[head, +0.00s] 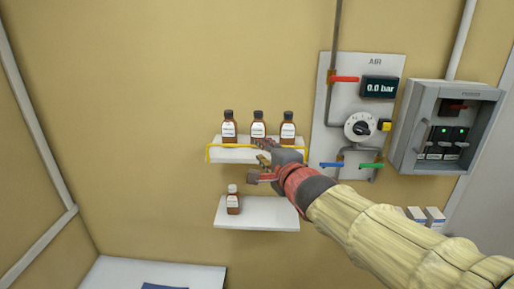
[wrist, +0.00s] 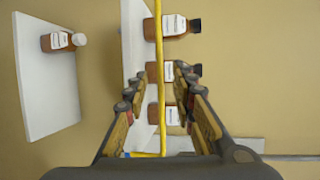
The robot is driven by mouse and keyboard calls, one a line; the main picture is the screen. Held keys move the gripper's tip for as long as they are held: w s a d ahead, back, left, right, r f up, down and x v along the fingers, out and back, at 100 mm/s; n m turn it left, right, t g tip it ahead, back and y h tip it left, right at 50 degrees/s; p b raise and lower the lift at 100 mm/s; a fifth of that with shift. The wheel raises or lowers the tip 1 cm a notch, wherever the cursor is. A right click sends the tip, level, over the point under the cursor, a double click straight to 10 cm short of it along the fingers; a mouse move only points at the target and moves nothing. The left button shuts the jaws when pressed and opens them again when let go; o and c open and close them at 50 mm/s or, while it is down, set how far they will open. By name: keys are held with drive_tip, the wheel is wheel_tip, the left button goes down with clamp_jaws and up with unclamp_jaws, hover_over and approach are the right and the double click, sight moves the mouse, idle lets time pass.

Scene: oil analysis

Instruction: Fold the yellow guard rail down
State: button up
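The yellow guard rail (head: 228,146) runs along the front of the upper white shelf (head: 232,156), with its bar raised a little above the shelf's front edge. In the wrist view the rail (wrist: 161,55) is a straight bar passing lengthwise between my fingers. My gripper (head: 264,164) is at the front of the upper shelf, near the right half of the rail, and hides part of it. In the wrist view my gripper (wrist: 156,90) is open, one finger on each side of the rail, with gaps showing. I cannot tell whether it touches the rail.
Three brown bottles (head: 258,130) stand on the upper shelf behind the rail. Another brown bottle (head: 233,203) stands on the lower shelf (head: 270,215). To the right are an air panel (head: 345,75) with coloured valve handles and a grey power box (head: 410,135). The left wall is clear.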

drive_tip(key=shift+x, duration=2.7)
drive_tip(key=shift+d, duration=0.1)
drive_tip(key=c, duration=0.3)
clamp_jaws()
